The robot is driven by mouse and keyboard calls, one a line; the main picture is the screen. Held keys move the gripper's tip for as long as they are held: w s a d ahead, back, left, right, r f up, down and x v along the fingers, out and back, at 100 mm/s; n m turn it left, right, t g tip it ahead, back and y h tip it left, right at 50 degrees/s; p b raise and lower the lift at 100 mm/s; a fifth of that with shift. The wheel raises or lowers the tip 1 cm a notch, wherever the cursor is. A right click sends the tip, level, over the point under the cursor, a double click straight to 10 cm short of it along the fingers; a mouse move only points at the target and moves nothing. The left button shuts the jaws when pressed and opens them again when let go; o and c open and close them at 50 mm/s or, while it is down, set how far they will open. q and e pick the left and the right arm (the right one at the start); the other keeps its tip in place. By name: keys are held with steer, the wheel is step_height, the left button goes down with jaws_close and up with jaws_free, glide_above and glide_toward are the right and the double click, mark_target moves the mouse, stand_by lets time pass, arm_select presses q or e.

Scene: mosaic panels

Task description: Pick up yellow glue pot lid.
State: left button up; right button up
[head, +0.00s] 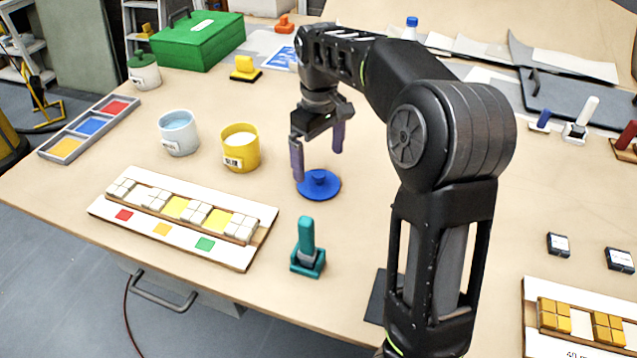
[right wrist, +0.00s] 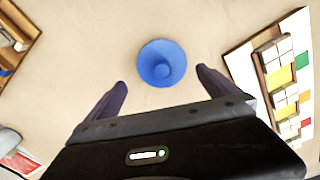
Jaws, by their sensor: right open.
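A round blue lid with a central knob (head: 319,184) lies flat on the table, right of the yellow glue pot (head: 240,152). The yellow pot stands upright without a lid and shows white contents. No yellow lid is visible. My right gripper (head: 318,164) is open and empty, fingers pointing down, above and slightly behind the blue lid. In the right wrist view the blue lid (right wrist: 161,63) lies ahead, centred between the open fingertips (right wrist: 162,79), and they do not touch it. My left gripper is not in view.
A pale blue open pot (head: 178,136) and a green-lidded pot (head: 144,76) stand at left. A mosaic panel (head: 140,222) lies in front of the pots. A teal-handled tool (head: 307,245) stands upright in front of the lid. Bare table surrounds the lid.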

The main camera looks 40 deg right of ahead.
mark_target(318, 174)
steer(key=shift+f, duration=0.1)
steer(key=f, duration=0.5)
steer(key=shift+s+a, duration=0.2)
steer(key=shift+c, duration=0.3)
steer(key=c, duration=1.1)
